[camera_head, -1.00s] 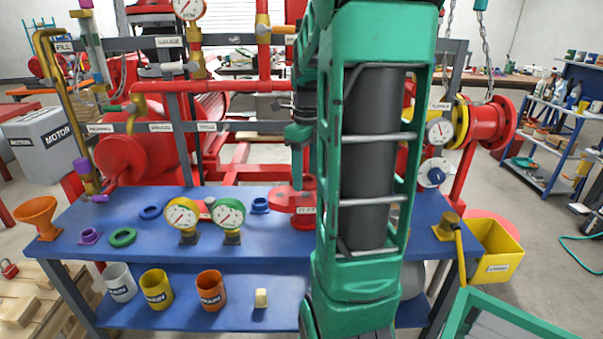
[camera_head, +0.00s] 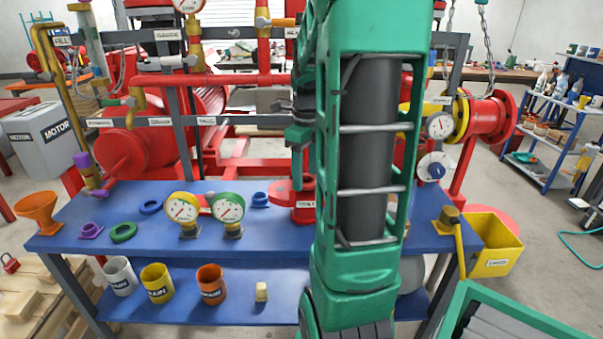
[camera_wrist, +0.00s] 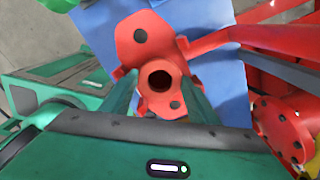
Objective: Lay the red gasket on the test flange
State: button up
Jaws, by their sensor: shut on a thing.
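The red test flange (camera_head: 304,213) stands at the back of the blue bench, partly hidden by my arm in the head view. In the wrist view its oval red plate (camera_wrist: 140,22) shows with dark bolt holes. My gripper (camera_wrist: 160,88) is over it, with a green finger on each side. The fingers are shut on the red gasket (camera_wrist: 145,90), a ring lying around the dark central bore in this view. Red on red makes the edges hard to part, and I cannot tell whether the gasket touches the flange. The head view mostly hides the gripper.
Two gauges, yellow (camera_head: 182,208) and green (camera_head: 228,209), stand left of the flange on the bench (camera_head: 150,238). Purple (camera_head: 90,231), green (camera_head: 123,232) and blue (camera_head: 150,206) rings lie farther left. Red pipework (camera_head: 240,80) runs behind. A yellow bin (camera_head: 492,248) is at right.

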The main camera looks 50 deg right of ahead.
jog(key=shift+f, duration=0.75)
jog(key=o, duration=1.1)
jog(key=shift+r, duration=0.1)
notch_tip(320, 180, up, 10)
jog(key=shift+r, duration=0.25)
